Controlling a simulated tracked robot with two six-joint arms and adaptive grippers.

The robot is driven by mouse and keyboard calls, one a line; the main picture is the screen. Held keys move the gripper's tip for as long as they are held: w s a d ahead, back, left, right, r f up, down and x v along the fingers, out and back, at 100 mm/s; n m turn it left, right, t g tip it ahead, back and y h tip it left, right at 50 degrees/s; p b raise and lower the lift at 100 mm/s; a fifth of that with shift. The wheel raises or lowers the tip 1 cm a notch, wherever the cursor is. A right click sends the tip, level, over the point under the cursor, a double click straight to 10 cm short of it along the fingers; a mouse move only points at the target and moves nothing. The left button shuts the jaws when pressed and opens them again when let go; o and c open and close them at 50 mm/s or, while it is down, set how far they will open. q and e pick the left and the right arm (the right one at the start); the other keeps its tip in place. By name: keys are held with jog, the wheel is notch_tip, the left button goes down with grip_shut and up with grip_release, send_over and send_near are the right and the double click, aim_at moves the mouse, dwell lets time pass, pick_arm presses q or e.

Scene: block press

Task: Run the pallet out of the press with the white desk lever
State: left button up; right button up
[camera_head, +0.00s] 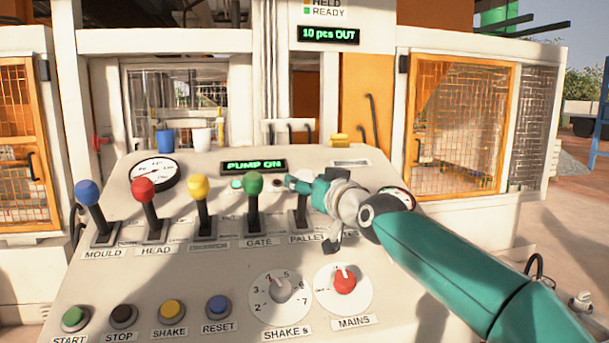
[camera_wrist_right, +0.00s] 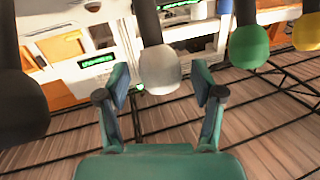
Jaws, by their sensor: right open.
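In the right wrist view the white knob (camera_wrist_right: 160,72) sits between the two open fingertips of my right gripper (camera_wrist_right: 160,88), with a visible gap on each side. The fingers are not closed on it. My left gripper is in neither view.
The green GATE lever (camera_head: 253,184) stands close on the left, with yellow (camera_head: 200,187), red (camera_head: 144,190) and blue (camera_head: 88,193) levers beyond. A display (camera_head: 254,167) reads PUMP ON. The red MAINS knob (camera_head: 344,281) lies below my right gripper.

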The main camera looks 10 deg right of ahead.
jog(key=shift+x, duration=0.8)
jog(key=shift+c, duration=0.2)
grip_shut()
